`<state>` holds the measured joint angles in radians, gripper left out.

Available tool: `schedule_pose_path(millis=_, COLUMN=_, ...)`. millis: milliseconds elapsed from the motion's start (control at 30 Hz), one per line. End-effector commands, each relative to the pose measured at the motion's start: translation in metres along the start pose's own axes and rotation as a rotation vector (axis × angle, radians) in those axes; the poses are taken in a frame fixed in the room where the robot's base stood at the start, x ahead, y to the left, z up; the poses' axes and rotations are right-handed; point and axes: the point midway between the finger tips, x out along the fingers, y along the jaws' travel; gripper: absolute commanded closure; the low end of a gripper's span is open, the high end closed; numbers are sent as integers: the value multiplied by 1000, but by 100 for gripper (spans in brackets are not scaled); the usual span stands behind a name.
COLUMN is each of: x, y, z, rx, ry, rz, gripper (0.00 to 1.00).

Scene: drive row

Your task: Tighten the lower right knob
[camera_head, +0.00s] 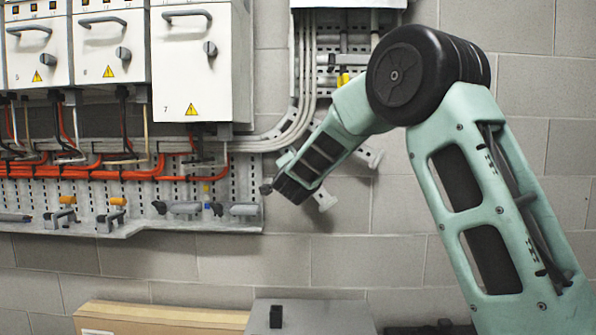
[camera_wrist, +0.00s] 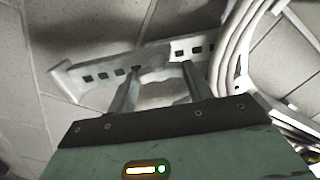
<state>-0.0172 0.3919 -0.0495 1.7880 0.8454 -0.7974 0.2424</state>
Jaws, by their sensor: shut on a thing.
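My gripper shows in the wrist view (camera_wrist: 161,70), with two grey fingers set apart against a pale slotted bracket (camera_wrist: 100,73). It is shut on a part of this bracket, as best I can see; the exact contact is unclear. In the camera_head view my wrist hides the fingers, to the right of the pegboard. A small dark knob-like piece (camera_head: 266,188) shows at the wrist's left end; I cannot tell what it belongs to. Dark rotary knobs sit on the white drive boxes: a left one (camera_head: 45,59), a middle one (camera_head: 123,53) and a right one (camera_head: 210,48).
A perforated pegboard (camera_head: 130,225) with clamps and orange-handled tools runs along the wall, under orange cables (camera_head: 110,168). White conduits (camera_head: 303,90) bend up near my arm; they also curve through the wrist view (camera_wrist: 230,50). A cardboard box (camera_head: 160,318) stands below.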

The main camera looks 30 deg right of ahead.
Motion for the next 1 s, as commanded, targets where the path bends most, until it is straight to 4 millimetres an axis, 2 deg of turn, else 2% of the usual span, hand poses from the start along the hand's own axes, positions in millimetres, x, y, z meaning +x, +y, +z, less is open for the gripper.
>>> schedule_pose_path(millis=33, x=0, y=0, z=0, rx=3, ry=0, rz=1, gripper=72)
schedule_pose_path(millis=67, x=0, y=0, z=0, rx=3, ry=0, rz=1, gripper=46)
schedule_pose_path(millis=133, x=0, y=0, z=0, rx=3, ry=0, rz=1, gripper=27)
schedule_pose_path(millis=433, x=-1, y=0, z=0, rx=1, ry=0, rz=0, gripper=27)
schedule_pose_path(millis=567, x=-10, y=0, z=0, rx=1, ry=-1, rz=1, gripper=27)
schedule_pose_path(millis=667, x=-27, y=-1, z=0, rx=2, ry=-2, rz=-1, gripper=27)
schedule_pose_path(millis=1000, x=-106, y=-1, z=0, rx=2, ry=-3, rz=-1, gripper=27)
